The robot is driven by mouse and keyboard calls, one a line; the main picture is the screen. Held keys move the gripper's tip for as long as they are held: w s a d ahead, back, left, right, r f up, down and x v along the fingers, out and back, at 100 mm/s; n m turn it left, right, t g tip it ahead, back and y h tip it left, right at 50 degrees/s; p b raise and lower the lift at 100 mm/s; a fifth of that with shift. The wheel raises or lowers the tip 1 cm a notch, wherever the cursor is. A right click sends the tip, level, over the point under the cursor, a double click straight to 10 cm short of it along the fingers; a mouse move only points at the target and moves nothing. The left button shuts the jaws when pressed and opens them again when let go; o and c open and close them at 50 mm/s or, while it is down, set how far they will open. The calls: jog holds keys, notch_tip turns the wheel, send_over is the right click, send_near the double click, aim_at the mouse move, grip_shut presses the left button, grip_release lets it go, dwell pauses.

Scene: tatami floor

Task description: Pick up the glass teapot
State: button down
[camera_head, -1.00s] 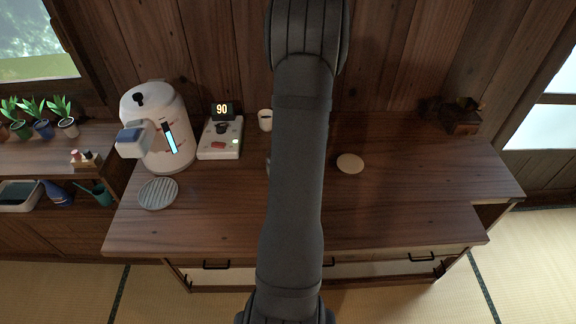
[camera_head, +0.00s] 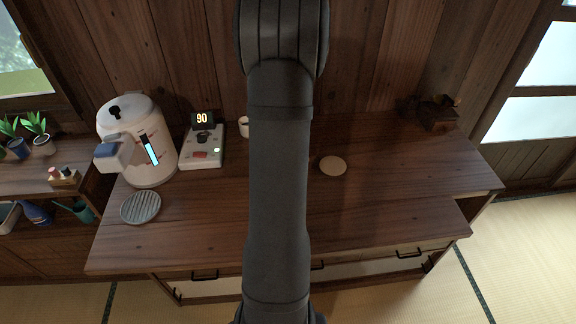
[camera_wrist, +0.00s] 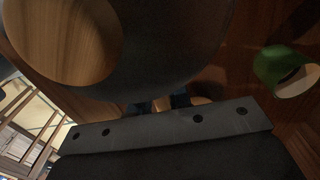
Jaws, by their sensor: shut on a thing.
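In the wrist view a large rounded dark grey body with a light wooden round top fills the upper left; I take it for the glass teapot (camera_wrist: 175,55). My gripper (camera_wrist: 165,103) is at its near side, with dark fingertips closed around a small tan piece, probably its handle. The gripper's own mount covers the lower part of this view, so the grip is only partly visible. In the head view my arm hides both the teapot and the gripper. I cannot tell whether the teapot is off the surface.
A green cup (camera_wrist: 282,70) is at the right in the wrist view.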

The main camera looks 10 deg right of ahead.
jog(key=s+d+r, duration=0.6)
jog(key=d, duration=0.2)
jog(key=w+a+f+m, duration=0.1)
jog(key=w+a+m, duration=0.5)
jog(key=w+a, duration=0.3)
jog(key=w+a+f+m, duration=0.1)
jog(key=w+a+m, duration=0.5)
jog(key=a, duration=1.1)
jog(key=w, duration=0.3)
jog(key=shift+w+a+f, duration=0.3)
jog(key=shift+w+a, duration=0.05)
jog(key=shift+w, duration=0.05)
jog(key=shift+f, duration=0.15)
jog(key=shift+f, duration=1.7)
jog(key=shift+s+a+r+g+y, duration=0.15)
jog(key=shift+r+g+y, duration=0.65)
jog(key=shift+r+y, duration=0.65)
jog(key=shift+r+g+y, duration=0.4)
jog(key=shift+r+y, duration=0.1)
jog(key=shift+y, duration=0.15)
